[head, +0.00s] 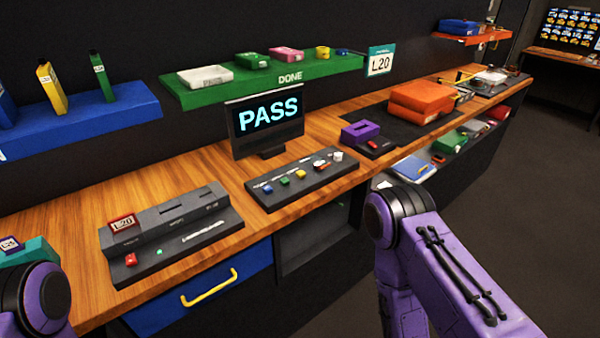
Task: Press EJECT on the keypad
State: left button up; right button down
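A dark keypad-like panel (298,190) lies on the wooden bench below the monitor. Only purple links of my two arms show, at the bottom left and lower right. Neither gripper is in view.
A monitor (266,122) reads PASS. A dark slotted console (170,235) with a red tag and red button is left of the panel. A purple block (360,132) stands to its right. A blue drawer (205,290) with a yellow handle is below. A green DONE shelf (290,86) hangs above.

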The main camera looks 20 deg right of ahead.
aim_at(301, 174)
jog(key=k, duration=1.3)
jog(key=z, duration=0.7)
jog(key=i, duration=0.8)
jog(key=z, duration=0.5)
jog(key=i, duration=0.85)
jog(key=u, duration=1.1)
jog(key=i, duration=0.6)
jog(key=u, duration=0.7)
